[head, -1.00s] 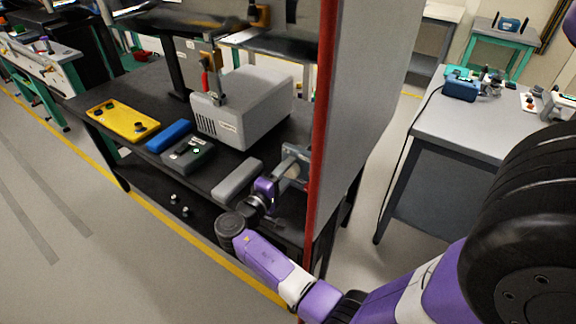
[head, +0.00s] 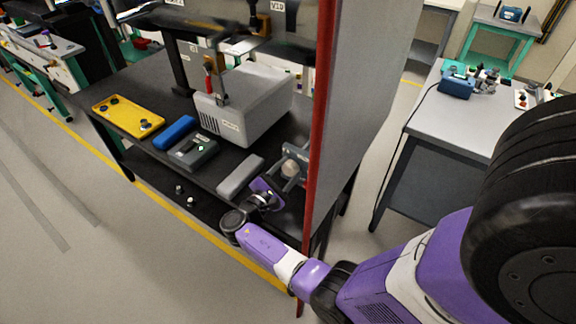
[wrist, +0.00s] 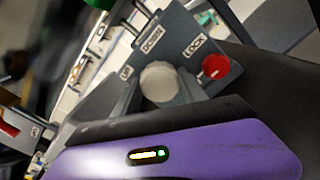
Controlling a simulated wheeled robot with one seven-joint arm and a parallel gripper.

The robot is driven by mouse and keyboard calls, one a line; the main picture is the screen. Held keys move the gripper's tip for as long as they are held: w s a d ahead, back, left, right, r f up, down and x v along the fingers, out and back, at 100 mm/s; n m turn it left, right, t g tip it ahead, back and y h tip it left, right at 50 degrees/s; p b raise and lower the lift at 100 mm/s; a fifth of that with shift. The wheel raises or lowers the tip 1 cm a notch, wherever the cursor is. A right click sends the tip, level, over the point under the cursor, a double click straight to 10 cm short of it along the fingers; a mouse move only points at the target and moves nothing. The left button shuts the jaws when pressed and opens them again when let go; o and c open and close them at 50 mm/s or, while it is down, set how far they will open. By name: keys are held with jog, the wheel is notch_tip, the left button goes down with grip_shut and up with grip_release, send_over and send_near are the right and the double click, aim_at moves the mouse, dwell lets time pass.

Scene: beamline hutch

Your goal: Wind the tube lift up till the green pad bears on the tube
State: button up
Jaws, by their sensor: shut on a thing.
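A grey control panel (wrist: 184,45) with the words UP, DOWN and LOCK fills the middle of the wrist view. It bears a pale round knob (wrist: 158,82) and a red knob (wrist: 215,66) beside the word LOCK. My gripper (wrist: 157,92) is shut on the pale knob, with one finger on each side. In the head view my gripper (head: 284,177) is at the right end of the black bench, where the pale knob (head: 291,168) shows. A green thing (wrist: 100,3) is cut off at the top of the wrist view; I cannot tell whether it is the pad. I cannot make out the tube.
A red-edged grey upright (head: 315,130) stands close to the right of my gripper. On the black bench (head: 150,82) are a grey box (head: 245,105), a long grey block (head: 240,175), a blue case (head: 175,132) and a yellow tray (head: 128,116). Open floor lies left.

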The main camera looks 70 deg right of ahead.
jog(key=n+p, duration=0.2)
jog(key=n, duration=0.1)
jog(key=shift+r+n, duration=0.1)
jog(key=shift+n, duration=0.3)
jog(key=n+p, duration=0.2)
jog(key=n, duration=0.2)
jog(key=shift+n, duration=0.3)
jog(key=n+p, duration=0.2)
jog(key=n, duration=0.2)
jog(key=shift+s+n+p, duration=0.1)
jog(key=shift+n+p, duration=0.65)
jog(key=shift+n, duration=1.05)
jog(key=o, duration=1.3)
jog(key=shift+o, duration=0.2)
jog(key=shift+a, duration=0.15)
